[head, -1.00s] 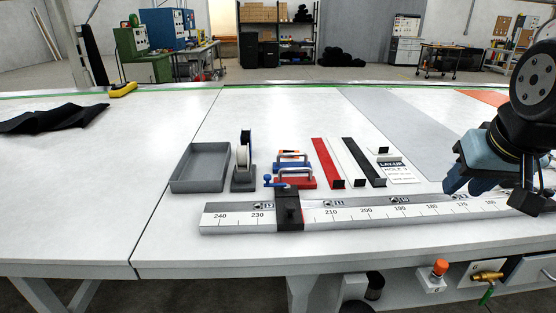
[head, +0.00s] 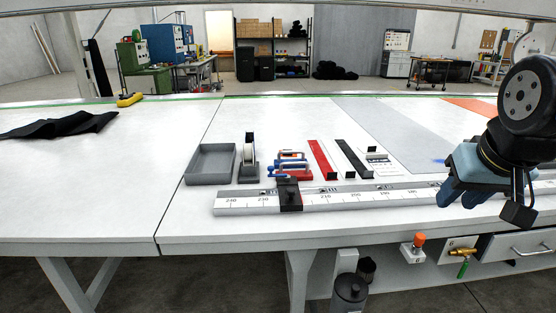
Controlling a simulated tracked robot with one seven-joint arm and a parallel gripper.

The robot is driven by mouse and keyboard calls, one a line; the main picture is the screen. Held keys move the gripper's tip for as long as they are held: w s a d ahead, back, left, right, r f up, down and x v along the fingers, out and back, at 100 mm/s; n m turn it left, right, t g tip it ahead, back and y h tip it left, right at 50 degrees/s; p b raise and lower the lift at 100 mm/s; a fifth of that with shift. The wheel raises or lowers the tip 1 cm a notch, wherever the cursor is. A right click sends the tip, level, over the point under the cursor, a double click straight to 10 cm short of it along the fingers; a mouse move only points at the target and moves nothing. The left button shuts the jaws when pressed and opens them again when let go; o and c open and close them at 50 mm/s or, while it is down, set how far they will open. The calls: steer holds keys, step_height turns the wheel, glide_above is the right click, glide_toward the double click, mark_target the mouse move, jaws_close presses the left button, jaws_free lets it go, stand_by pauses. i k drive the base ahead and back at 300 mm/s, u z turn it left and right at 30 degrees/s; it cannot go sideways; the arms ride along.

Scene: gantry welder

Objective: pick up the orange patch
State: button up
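A flat orange piece (head: 470,106) lies at the far right of the white table, partly cut off behind my arm. A smaller orange bit (head: 291,152) shows among the red and blue handled tools; I cannot tell which is the patch. My gripper (head: 462,192) hangs at the right, above the table near the ruler's right end, well apart from both. Its blue-grey fingers point down and left. Nothing is seen in it, but the gap between the fingers cannot be made out.
A long ruler with a black slider (head: 289,194) runs along the table's front. Behind it are a grey tray (head: 211,164), a tape dispenser (head: 249,163), a red strip (head: 321,158) and a black strip (head: 353,157). Black cloth (head: 60,125) lies left. The table's middle back is clear.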

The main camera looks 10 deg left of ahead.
mark_target(283, 155)
steer(key=z, duration=0.15)
steer(key=i, duration=0.85)
steer(key=u, duration=0.1)
